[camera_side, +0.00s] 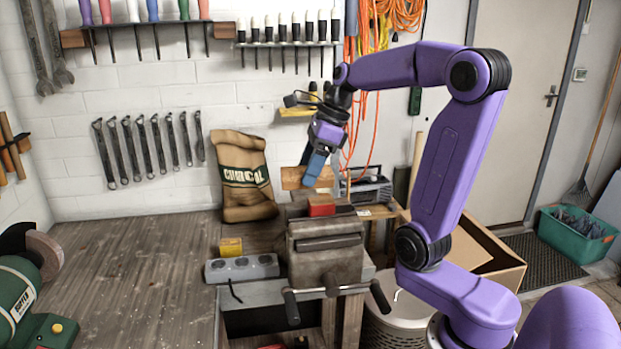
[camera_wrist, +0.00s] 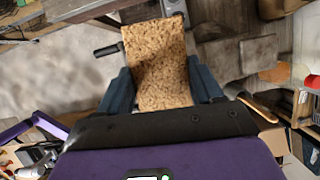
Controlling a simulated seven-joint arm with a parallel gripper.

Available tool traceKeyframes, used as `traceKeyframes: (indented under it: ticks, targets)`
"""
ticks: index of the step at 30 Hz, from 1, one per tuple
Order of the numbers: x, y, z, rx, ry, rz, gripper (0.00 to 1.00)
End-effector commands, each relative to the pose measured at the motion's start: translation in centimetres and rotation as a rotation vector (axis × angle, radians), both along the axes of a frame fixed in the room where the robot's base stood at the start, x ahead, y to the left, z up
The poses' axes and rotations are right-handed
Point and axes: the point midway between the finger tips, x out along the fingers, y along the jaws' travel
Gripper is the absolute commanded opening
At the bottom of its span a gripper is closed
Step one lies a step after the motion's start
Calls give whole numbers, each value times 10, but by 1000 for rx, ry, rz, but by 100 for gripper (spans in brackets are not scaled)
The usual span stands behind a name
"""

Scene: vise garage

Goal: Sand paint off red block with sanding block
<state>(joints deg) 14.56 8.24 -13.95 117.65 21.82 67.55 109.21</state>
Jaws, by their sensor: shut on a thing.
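The red block (camera_side: 321,207) sits at the top of the grey vise (camera_side: 325,250), between its jaws. My gripper (camera_side: 316,166) is above and slightly behind the vise in the side view, its blue fingers pointing down, clear of the red block. In the wrist view, the fingers (camera_wrist: 162,88) are shut on the sanding block (camera_wrist: 160,65), a tan, speckled slab that extends past the fingertips. A tan piece shows beside the fingers in the side view; I cannot tell whether it is the sanding block. I cannot make out the red block in the wrist view.
A yellow box (camera_side: 231,246) and a grey strip with round sockets (camera_side: 242,268) are left of the vise. A charcoal bag (camera_side: 243,180) stands behind them. A green buffer (camera_side: 25,300) is at far left. The workbench (camera_side: 140,265) between is clear. A radio (camera_side: 368,190) stands behind right.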

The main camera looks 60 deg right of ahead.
Motion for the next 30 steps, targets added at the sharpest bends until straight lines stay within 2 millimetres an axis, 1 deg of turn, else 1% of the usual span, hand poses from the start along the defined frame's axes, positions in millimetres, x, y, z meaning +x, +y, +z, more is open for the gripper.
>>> traceKeyframes:
  ticks: [7,12,30]
  targets:
    - [1,0,23,-1,-4,0,37]
    - [0,0,34,0,-1,0,37]
    - [1,0,36,0,0,-1,37]
